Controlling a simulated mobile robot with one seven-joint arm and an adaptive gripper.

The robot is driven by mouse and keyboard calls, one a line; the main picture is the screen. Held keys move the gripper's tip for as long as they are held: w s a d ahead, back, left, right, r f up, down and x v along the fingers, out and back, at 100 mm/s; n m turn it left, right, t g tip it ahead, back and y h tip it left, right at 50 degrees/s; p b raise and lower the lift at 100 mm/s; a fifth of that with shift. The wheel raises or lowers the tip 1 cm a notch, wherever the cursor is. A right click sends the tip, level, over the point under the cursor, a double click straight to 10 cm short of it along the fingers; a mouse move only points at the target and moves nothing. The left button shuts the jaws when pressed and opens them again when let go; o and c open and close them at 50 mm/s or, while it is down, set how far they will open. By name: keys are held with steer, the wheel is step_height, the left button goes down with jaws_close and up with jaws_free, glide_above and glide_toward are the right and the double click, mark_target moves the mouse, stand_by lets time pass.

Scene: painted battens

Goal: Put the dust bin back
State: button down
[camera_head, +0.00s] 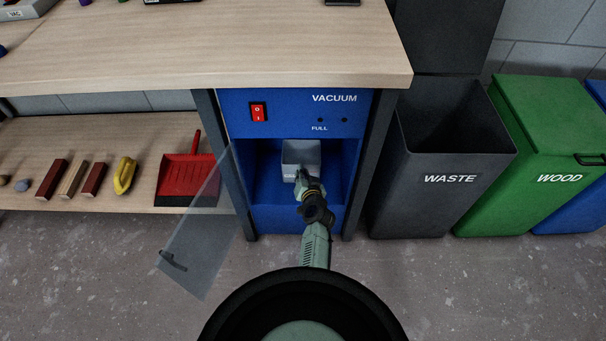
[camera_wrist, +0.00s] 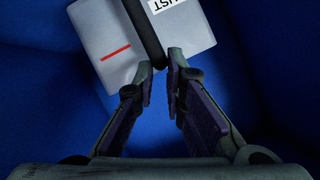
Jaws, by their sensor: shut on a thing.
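The dust bin (camera_head: 300,153) is a light grey box inside the open recess of the blue vacuum cabinet (camera_head: 290,103). In the wrist view the bin (camera_wrist: 112,40) shows a red line, a partly cut-off label and a dark upright handle (camera_wrist: 143,32). My gripper (camera_head: 302,183) reaches into the recess from the front. In the wrist view its fingertips (camera_wrist: 161,75) are shut on the lower end of the handle. Whether the bin touches the recess floor or back cannot be told. The clear door (camera_head: 197,233) with a dark handle stands open at the left.
A wooden worktop (camera_head: 210,55) overhangs the cabinet. A dark waste bin (camera_head: 435,205) and a green wood bin (camera_head: 545,125) stand to the right. A lower shelf at left holds a red dustpan (camera_head: 186,178), a yellow item (camera_head: 125,175) and blocks. The floor in front looks clear.

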steer(key=c, duration=2.1)
jaws_free()
steer(key=o, duration=0.4)
steer(key=shift+o, duration=0.2)
steer(key=shift+r, duration=0.1)
